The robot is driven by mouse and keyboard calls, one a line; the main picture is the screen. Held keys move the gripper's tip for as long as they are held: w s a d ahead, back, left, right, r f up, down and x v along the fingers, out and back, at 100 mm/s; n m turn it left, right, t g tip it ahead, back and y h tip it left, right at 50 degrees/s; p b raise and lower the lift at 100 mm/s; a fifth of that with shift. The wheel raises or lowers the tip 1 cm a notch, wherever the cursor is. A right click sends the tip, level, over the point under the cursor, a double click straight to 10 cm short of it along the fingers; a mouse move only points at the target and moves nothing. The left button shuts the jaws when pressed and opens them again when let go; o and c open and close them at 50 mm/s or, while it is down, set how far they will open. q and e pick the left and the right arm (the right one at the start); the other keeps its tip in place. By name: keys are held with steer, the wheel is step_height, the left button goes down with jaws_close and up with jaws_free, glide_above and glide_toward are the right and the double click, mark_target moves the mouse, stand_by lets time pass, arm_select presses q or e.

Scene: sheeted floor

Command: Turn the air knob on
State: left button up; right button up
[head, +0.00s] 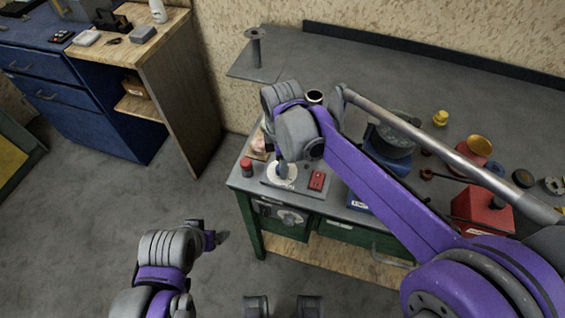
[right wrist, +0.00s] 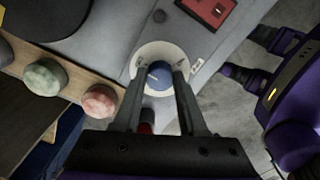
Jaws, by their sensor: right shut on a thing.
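The air knob (right wrist: 159,77) is a blue round knob with a white mark, set on a white round plate (right wrist: 150,52). In the right wrist view my right gripper (right wrist: 160,80) has one finger on each side of the knob and is shut on it. In the head view the white plate (head: 291,182) lies at the near left corner of the grey bench, under my right gripper (head: 283,170); the knob itself is mostly hidden there. My left gripper (head: 221,238) is low over the floor, left of the bench; its jaws are too small to read.
A red switch box (head: 317,180) sits right of the plate, and a red button (head: 246,166) left of it. Red boxes (head: 482,210), a grey-blue machine (head: 390,140) and a yellow part (head: 440,118) stand on the bench (head: 330,60). Blue drawers (head: 60,90) stand far left.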

jaws_close()
steer(key=shift+m, duration=0.3)
steer(key=m, duration=0.5)
steer(key=m+p, duration=0.1)
steer(key=m, duration=0.5)
steer(key=shift+m, duration=0.3)
steer(key=m, duration=0.6)
steer(key=shift+m, duration=0.3)
steer(key=m, duration=0.5)
